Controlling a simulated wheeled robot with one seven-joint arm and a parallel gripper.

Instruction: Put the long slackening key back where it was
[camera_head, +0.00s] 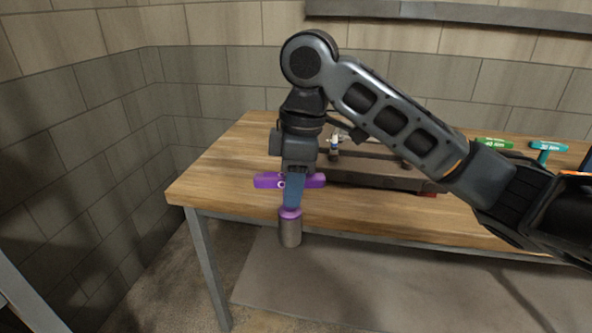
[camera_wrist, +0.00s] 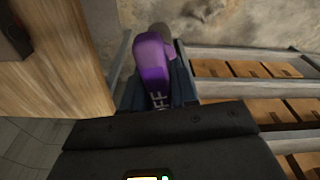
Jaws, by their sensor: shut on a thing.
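The purple key (camera_head: 265,181) has a T-shaped handle and a grey metal socket (camera_head: 290,233) at its lower end. My gripper (camera_head: 291,203) is shut on it and points down. The key hangs about upright at the bench's front edge, with the socket below the level of the top. In the wrist view the purple handle (camera_wrist: 153,65) lies between my fingers (camera_wrist: 155,92) and bears the letters "OFF". Much of its shaft is hidden by my fingers.
A wooden bench (camera_head: 220,180) holds a long dark block (camera_head: 375,176) with small fittings. Green (camera_head: 494,143) and teal (camera_head: 548,146) T-handles stand at the right. In the wrist view, metal rails with notched wooden panels (camera_wrist: 250,70) lie right of the key.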

